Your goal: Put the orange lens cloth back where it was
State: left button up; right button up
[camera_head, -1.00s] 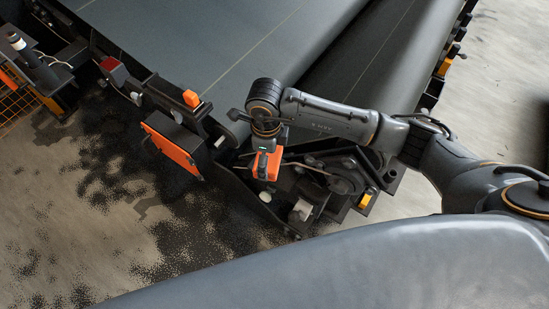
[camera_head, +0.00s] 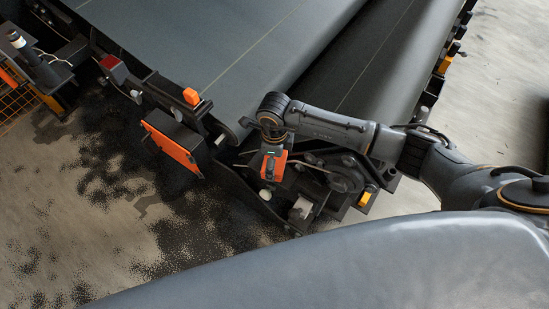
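My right arm comes in from the right, and its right gripper (camera_head: 271,170) hangs down beside the conveyor's near end. An orange piece (camera_head: 273,166) with dark parts shows at the gripper's end, below a small green light. I cannot tell whether this is the orange lens cloth held there or part of the gripper. The fingertips are too small and covered to read as open or shut. A small pale round thing (camera_head: 265,193) shows just below the gripper. My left gripper is not in view.
A wide dark conveyor belt (camera_head: 215,45) fills the top. A dark post with a white band (camera_head: 18,42) stands at the upper left. The speckled floor (camera_head: 90,220) is open at lower left.

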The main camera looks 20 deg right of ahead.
jog(key=shift+f, duration=0.25)
jog(key=o, duration=0.8)
jog(key=shift+c, duration=0.2)
jog(key=shift+r, duration=0.1)
jog(key=shift+r+p, duration=0.55)
notch_tip(320, 180, up, 12)
jog(key=b, duration=0.1)
jog(key=shift+f, duration=0.2)
jog(key=shift+f, duration=0.1)
